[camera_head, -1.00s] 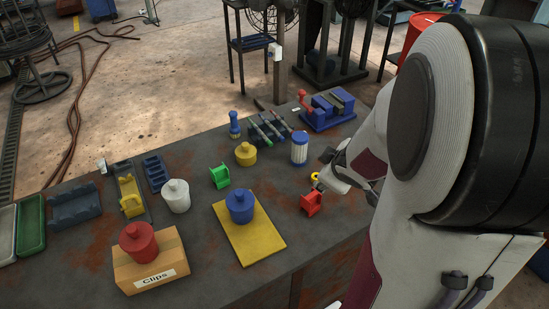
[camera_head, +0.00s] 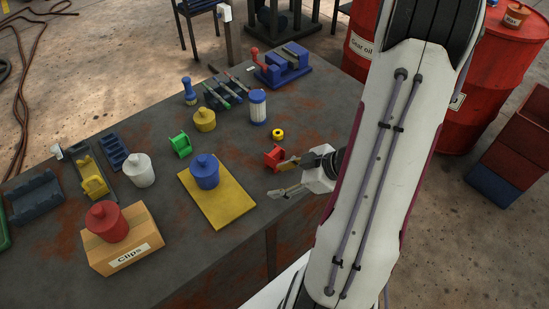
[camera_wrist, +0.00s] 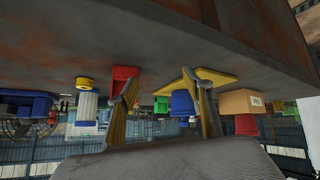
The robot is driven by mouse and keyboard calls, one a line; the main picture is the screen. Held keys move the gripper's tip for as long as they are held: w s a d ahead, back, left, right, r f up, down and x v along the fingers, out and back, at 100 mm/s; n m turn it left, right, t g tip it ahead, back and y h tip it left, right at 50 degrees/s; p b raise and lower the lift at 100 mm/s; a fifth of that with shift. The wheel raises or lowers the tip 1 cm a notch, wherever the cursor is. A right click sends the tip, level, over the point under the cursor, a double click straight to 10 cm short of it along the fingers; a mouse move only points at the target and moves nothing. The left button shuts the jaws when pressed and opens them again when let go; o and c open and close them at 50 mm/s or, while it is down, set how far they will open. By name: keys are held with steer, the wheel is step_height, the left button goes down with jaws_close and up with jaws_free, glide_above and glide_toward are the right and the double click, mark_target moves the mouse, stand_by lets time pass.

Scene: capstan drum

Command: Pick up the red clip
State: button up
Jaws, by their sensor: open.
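The red clip (camera_head: 273,157) stands on the dark table near its right edge, and in the wrist view (camera_wrist: 122,74) it sits behind the tip of the left finger. My gripper (camera_head: 275,180) is open and empty, low at the table's front right edge. Its upper finger is close to the clip, while its lower finger is nearer the front edge. The clip is beside the fingers, not between them; whether it touches the upper finger I cannot tell. In the wrist view the gripper (camera_wrist: 160,78) points at the table, which appears upside down.
A yellow ring (camera_head: 278,133) lies just behind the clip. A blue-capped white cylinder (camera_head: 258,107) and blue vise (camera_head: 284,66) stand farther back. Left are a yellow board (camera_head: 232,208) with a blue knobbed pot (camera_head: 205,171), a green clip (camera_head: 181,145) and the Clips box (camera_head: 127,257).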

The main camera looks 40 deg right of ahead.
mark_target(277, 157)
steer(key=shift+a+f+m+t+y, duration=0.2)
steer(key=shift+a+t+y, duration=0.1)
steer(key=shift+t+y, duration=0.2)
steer(key=shift+a+f+m+t+y, duration=0.1)
steer(key=shift+a+m+t+y, duration=0.15)
steer(key=shift+t+y, duration=0.2)
steer(key=shift+w+d+r+m+t, duration=0.1)
steer(key=shift+d+m+t, duration=0.2)
steer(key=shift+t, duration=0.35)
steer(key=shift+w+d+r+m+t, duration=0.15)
steer(key=shift+d+t, duration=0.15)
steer(key=shift+t, duration=0.3)
steer(key=d+m+t, duration=0.1)
steer(key=d+t, duration=0.1)
steer(key=shift+s+d+m+t+h, duration=0.1)
steer(key=shift+d+m+t+h, duration=0.1)
steer(key=shift+m+t+h, duration=0.15)
steer(key=shift+s+d+m+t+h, duration=0.3)
steer(key=shift+d+m+t+h, duration=0.2)
steer(key=shift+d+t, duration=0.3)
steer(key=shift+s+d+m+t+h, duration=0.25)
steer(key=shift+d+m+t+h, duration=0.25)
steer(key=shift+d, duration=0.4)
steer(key=shift+w, duration=0.1)
steer(key=shift+w+a, duration=0.15)
steer(key=shift+w, duration=0.45)
steer(key=shift+w+a, duration=0.15)
steer(key=shift+w, duration=0.45)
steer(key=shift+w, duration=0.1)
